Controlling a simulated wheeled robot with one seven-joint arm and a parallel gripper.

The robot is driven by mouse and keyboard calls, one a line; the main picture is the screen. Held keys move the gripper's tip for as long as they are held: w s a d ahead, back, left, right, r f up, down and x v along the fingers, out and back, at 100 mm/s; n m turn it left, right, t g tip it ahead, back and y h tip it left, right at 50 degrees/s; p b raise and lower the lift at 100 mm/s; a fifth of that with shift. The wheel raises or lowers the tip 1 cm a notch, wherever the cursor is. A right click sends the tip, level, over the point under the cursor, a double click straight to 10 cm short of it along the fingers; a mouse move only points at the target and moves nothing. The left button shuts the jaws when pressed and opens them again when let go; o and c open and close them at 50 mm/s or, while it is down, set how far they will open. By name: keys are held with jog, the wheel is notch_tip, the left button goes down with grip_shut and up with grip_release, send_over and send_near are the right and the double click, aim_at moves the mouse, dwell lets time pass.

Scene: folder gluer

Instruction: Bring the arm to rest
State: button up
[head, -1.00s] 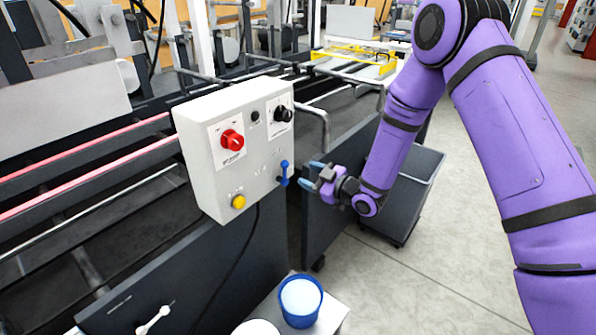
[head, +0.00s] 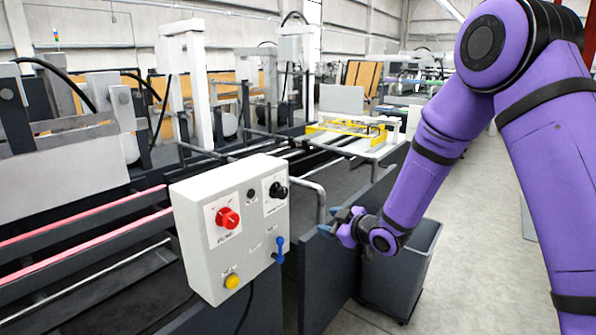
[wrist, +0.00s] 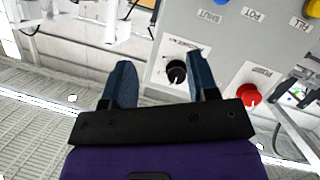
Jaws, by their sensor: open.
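My purple arm comes in from the right in the head view. My gripper (head: 338,224) is to the right of the grey control box, apart from it, with nothing held. In the wrist view my gripper (wrist: 162,85) shows two blue-grey fingers spread apart with an empty gap. The black knob (wrist: 176,72) and the red knob (wrist: 248,96) also show in the wrist view, beyond the fingers.
The folder gluer's dark frame, with red rails (head: 80,232), runs along the left and back. A dark bin (head: 402,270) stands below my forearm. A yellow frame (head: 345,130) lies on the machine further back. The floor at the right is clear.

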jog(key=s+d+r+m+h, duration=0.4)
jog(key=s+d+r, duration=0.1)
jog(key=d+r, duration=0.35)
jog(key=s+d+r+m+h, duration=0.3)
jog(key=s+d+r+h, duration=0.3)
jog(key=r, duration=0.3)
jog(key=s+d+r+m+g, duration=0.1)
jog(key=s+d+m+g, duration=0.1)
jog(key=s, duration=0.7)
jog(key=s+d+r+m+g, duration=0.2)
jog(key=s, duration=0.7)
jog(key=s+d+r+m+g, duration=0.1)
jog(key=s+d+r+m, duration=0.1)
jog(key=s, duration=0.7)
jog(key=shift+s+d+r+m+g, duration=0.15)
jog(key=shift+s+d+m+g, duration=0.15)
jog(key=shift+d+m+g, duration=0.1)
